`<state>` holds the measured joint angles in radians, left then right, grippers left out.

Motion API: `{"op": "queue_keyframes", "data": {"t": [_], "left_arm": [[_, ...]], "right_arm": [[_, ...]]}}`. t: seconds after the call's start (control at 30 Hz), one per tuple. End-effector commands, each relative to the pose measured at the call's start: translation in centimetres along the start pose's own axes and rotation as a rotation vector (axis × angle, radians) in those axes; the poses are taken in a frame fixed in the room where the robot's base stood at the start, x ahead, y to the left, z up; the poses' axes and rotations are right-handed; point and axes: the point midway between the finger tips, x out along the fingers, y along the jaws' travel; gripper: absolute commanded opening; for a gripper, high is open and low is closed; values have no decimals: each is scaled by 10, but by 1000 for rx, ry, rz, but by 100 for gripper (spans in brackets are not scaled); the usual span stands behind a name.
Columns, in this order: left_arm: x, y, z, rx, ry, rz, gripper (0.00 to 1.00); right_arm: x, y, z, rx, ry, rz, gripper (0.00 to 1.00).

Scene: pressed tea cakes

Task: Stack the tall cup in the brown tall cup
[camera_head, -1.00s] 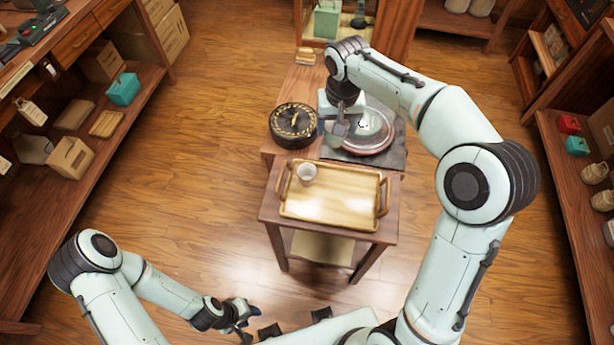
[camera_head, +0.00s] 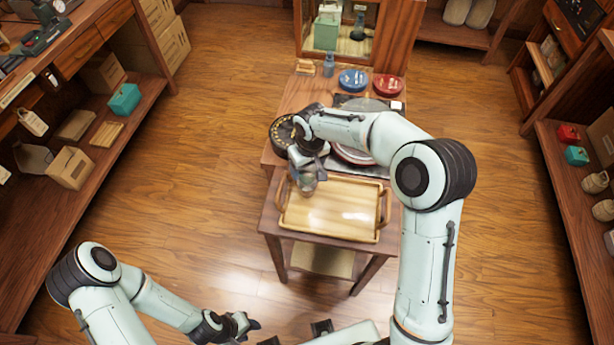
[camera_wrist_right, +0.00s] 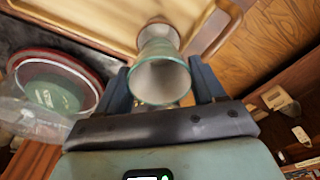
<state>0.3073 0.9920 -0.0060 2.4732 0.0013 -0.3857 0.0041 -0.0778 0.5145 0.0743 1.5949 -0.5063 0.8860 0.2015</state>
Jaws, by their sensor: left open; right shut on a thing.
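My right gripper (camera_head: 307,183) is over the left part of the wooden tray (camera_head: 340,229). It is shut on a pale green tall cup (camera_wrist_right: 160,65), whose wide mouth faces the camera in the right wrist view. The brown tall cup (camera_wrist_right: 160,24) shows just beyond the green cup's far end and overlaps it there. I cannot tell whether the green cup's base is inside the brown cup or above it. In the head view the gripper mostly hides the brown cup. My left gripper (camera_head: 243,324) is open and empty, low at the bottom, away from the table.
A dark round tea cake or tin (camera_head: 281,131) stands left behind my right gripper. A round plate (camera_head: 352,153) lies partly under my right arm. A blue tin (camera_head: 353,79), a red tin (camera_head: 388,85) and a small grey jar (camera_head: 328,66) stand at the back. The tray's right half is clear.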

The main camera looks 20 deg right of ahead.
Motion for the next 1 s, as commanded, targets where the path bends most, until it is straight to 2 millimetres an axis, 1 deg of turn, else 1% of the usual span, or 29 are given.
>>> {"op": "queue_keyframes", "data": {"t": [0.17, 0.4, 0.47, 0.7, 1.0], "left_arm": [[0, 0, 0, 0, 0, 0, 43], [3, -1, 1, 0, -2, -1, 43], [3, -1, 1, -1, -2, -1, 43], [3, -2, 1, -1, -2, -1, 43], [10, -5, 5, -2, -7, -2, 43]], "right_arm": [[11, 0, 1, 1, 0, 0, 37], [45, 0, 6, 1, -2, 0, 37], [48, 0, 6, 1, 1, -1, 37], [48, 0, 5, 1, 2, -1, 37], [59, 0, 8, 1, -1, -1, 37]]}}
